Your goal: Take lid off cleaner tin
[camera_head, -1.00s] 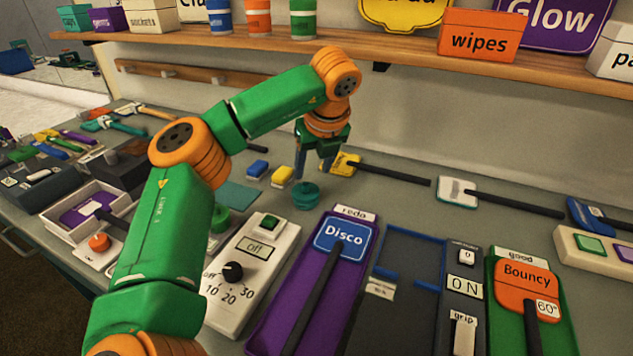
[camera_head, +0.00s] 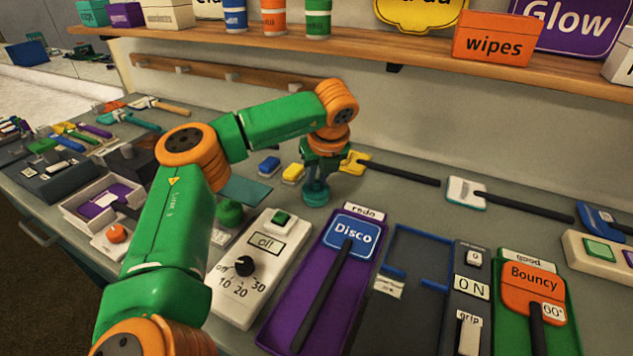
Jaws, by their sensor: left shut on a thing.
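A small teal round tin (camera_head: 315,198) stands on the grey bench, behind the purple Disco tray. Its lid, with a small knob on top, is mostly covered by my fingers. My left gripper (camera_head: 317,184) points straight down over the tin and is shut on the lid. I see no gap between lid and tin; the join is too small to make out. My right gripper is out of view.
A dial box (camera_head: 247,283) and the purple Disco tray (camera_head: 281,314) stand in front. A shelf (camera_head: 420,50) overhangs the back.

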